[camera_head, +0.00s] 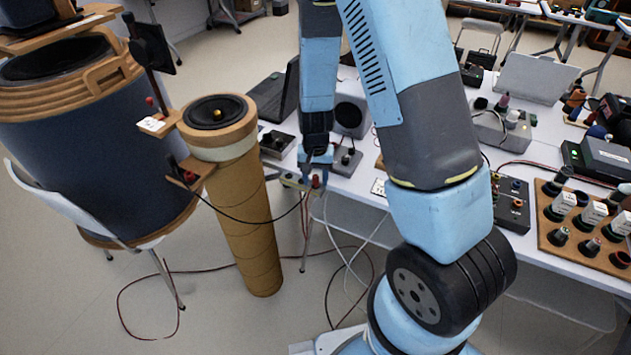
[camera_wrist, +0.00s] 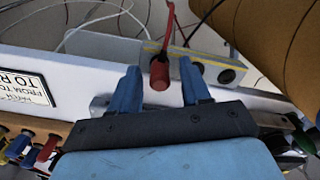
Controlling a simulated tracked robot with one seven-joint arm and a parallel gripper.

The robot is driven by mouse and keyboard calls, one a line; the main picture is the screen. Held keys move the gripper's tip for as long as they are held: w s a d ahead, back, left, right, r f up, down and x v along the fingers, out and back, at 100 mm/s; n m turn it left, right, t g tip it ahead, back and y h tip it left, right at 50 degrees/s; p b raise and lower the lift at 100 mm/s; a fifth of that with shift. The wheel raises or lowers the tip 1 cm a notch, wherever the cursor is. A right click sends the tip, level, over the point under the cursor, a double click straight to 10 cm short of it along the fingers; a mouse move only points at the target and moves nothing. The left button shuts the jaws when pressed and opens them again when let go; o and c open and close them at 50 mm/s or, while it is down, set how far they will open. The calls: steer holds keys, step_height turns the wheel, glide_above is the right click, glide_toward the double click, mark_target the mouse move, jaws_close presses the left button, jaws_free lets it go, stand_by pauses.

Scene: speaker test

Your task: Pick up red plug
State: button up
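A red plug (camera_wrist: 159,74) with a red cable sits at a grey box with a yellow stripe (camera_wrist: 120,46) in the wrist view. My gripper (camera_wrist: 158,66) is open, with one blue finger on each side of the plug in the picture. I see no finger touching it, and I cannot tell whether the tips reach its depth. In the head view my gripper (camera_head: 317,168) points down at the table's front edge, right by the red plug (camera_head: 316,182). My fingers are small there and partly merge with the box (camera_head: 292,181).
A black plug (camera_wrist: 226,75) is on the same box, to the right. A brown cardboard column (camera_head: 240,215) stands left of the table, with a cable running from it to the box. Another red plug (camera_head: 189,177) is on its wooden bracket. Loose cables lie on the floor.

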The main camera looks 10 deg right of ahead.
jaws_close()
stand_by(0.4)
